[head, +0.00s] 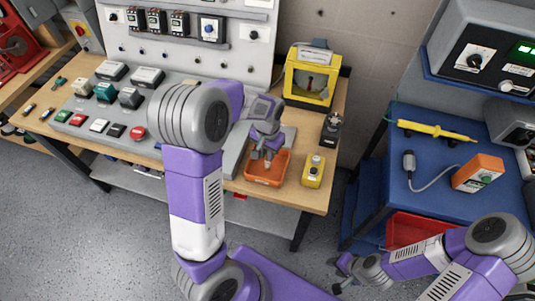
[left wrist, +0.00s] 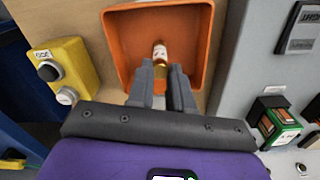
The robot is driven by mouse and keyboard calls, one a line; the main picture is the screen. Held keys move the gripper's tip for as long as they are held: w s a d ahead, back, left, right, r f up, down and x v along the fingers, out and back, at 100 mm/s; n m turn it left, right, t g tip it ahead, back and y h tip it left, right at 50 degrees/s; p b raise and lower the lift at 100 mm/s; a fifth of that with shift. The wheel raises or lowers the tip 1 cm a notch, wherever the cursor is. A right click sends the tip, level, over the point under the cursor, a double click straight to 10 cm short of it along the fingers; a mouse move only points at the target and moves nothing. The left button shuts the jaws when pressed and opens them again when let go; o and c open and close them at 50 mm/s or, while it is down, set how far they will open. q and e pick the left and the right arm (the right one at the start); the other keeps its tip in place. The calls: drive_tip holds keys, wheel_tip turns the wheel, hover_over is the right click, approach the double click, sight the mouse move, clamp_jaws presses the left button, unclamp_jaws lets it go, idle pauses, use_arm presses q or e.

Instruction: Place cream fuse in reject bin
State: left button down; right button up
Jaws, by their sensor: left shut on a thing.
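The orange reject bin (head: 251,178) stands at the front edge of the wooden bench, and it fills the top middle of the left wrist view (left wrist: 122,40). My left gripper (head: 268,160) points down over the bin. In the left wrist view its fingers (left wrist: 167,75) are shut on a small cream fuse (left wrist: 160,52) with reddish marks and a brass-coloured end. The fuse shows against the bin's inside; whether it touches the floor is unclear. My right gripper (head: 342,273) is low over the floor at the lower right, away from the bench, seemingly open and empty.
A yellow button box (head: 313,171) stands just right of the bin. A grey panel with switches is on its other side. A yellow-framed machine (head: 311,78) stands behind. A blue table (head: 420,150) holds a yellow probe and an orange meter, with a red bin (head: 415,229) below.

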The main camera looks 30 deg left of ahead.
use_arm(q)
drive_tip(key=shift+f, duration=0.15)
drive_tip(key=shift+f, duration=0.15)
drive_tip(key=c, duration=1)
unclamp_jaws()
wheel_tip(320, 180, up, 12)
drive_tip(key=p, duration=0.3)
drive_tip(key=shift+r, duration=0.25)
drive_tip(key=shift+f, duration=0.1)
